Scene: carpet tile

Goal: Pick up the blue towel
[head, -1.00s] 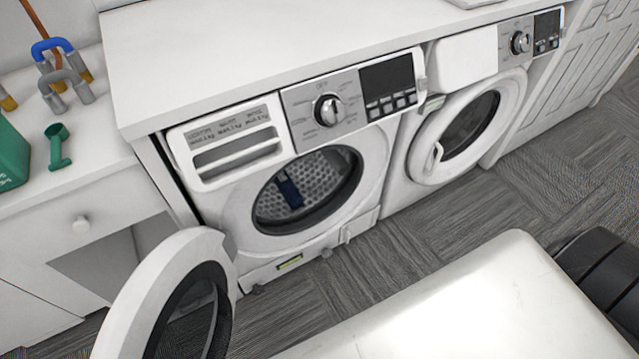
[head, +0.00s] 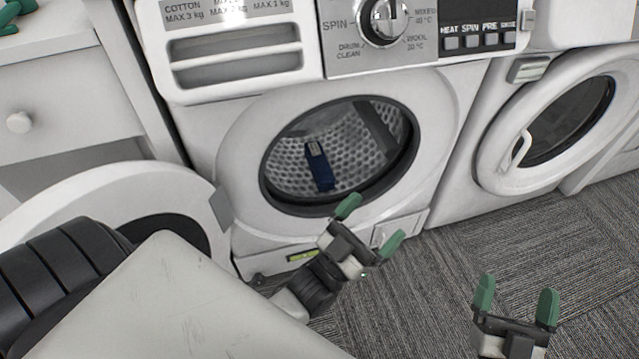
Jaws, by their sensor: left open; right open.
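The blue towel (head: 320,168) is a small dark blue folded piece with a pale label at its top. It lies inside the perforated metal drum of the left washing machine (head: 233,152), whose round door is open. My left gripper (head: 369,226) is open and empty, in front of the machine near the lower right of the drum opening, apart from the towel. My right gripper (head: 516,301) is open and empty above the carpet at the lower right, its green fingertips pointing up.
The open washer door (head: 110,205) swings out to the left of the opening. A second washing machine (head: 545,125) with a shut door stands at the right. A white cabinet with a knob (head: 19,122) is at the left. Grey carpet (head: 440,285) in front is clear.

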